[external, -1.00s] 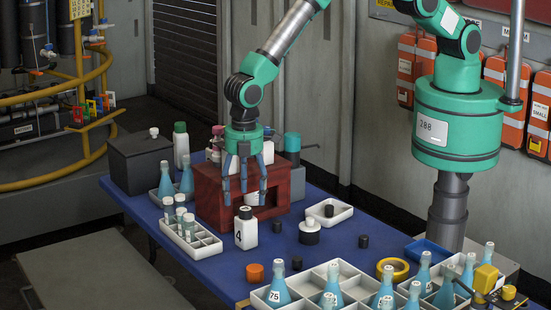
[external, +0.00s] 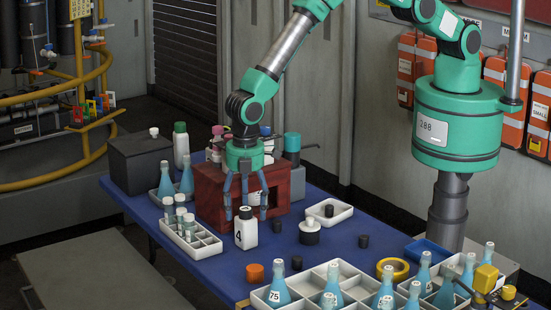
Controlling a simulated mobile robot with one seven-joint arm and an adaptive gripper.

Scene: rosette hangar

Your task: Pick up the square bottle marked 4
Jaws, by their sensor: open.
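The square bottle marked 4 (external: 246,233) is white with a black cap and stands upright on the blue table, in front of the red-brown box. My gripper (external: 244,212) points down at the bottle's cap, with its blue-grey fingers spread to the left and right of it. The gripper is open and holds nothing. Whether any finger touches the bottle cannot be told from this view.
The red-brown box (external: 213,202) stands close behind the bottle. A white rack (external: 205,250) with vials is at its left. Trays of blue flasks (external: 305,281) fill the front right.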

